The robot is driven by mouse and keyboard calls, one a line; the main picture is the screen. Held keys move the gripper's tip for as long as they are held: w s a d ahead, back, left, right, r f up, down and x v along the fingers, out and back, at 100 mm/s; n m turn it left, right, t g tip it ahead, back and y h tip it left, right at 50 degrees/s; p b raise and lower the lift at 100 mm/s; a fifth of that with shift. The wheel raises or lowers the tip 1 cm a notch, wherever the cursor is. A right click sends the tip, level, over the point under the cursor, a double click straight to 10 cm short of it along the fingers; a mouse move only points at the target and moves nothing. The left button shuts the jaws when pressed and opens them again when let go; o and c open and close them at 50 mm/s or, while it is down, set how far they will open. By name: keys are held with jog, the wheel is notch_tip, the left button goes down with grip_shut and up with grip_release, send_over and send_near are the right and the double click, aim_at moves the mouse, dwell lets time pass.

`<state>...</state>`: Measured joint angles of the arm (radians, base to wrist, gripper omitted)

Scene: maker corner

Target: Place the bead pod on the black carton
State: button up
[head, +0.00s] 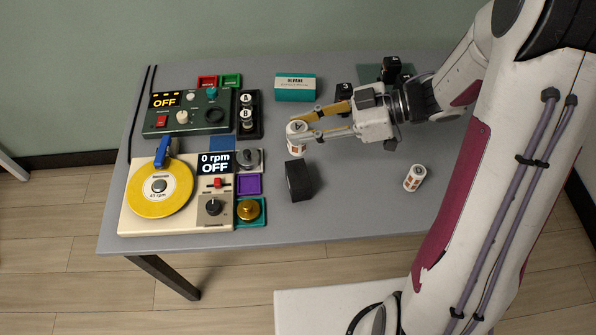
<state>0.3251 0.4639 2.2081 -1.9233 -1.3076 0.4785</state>
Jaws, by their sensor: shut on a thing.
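My gripper (298,128) reaches in from the right, its two fingers shut on a small white pod (296,147) with a dark mark on top and orange marking on its side. The fingers cover part of the pod, and I cannot tell whether its base touches the table. A similar white pod with orange-red markings (414,178) stands on the table at the right. Which of the two is the bead pod is too small to read. The black carton (299,181) sits on the table just in front of the held pod, its top clear.
A turntable with a yellow disc (159,191) and a dark green control box (186,111) fill the left. Small coloured trays (249,185) line the turntable's right side. A teal box (295,87) stands behind my gripper. The table's front right is mostly free.

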send_over(304, 174)
jog(key=shift+f, duration=2.9)
jog(key=shift+f, duration=0.1)
jog(key=shift+f, duration=2)
jog(key=shift+f, duration=0.1)
jog(key=o, duration=1.1)
jog(key=v, duration=1.2)
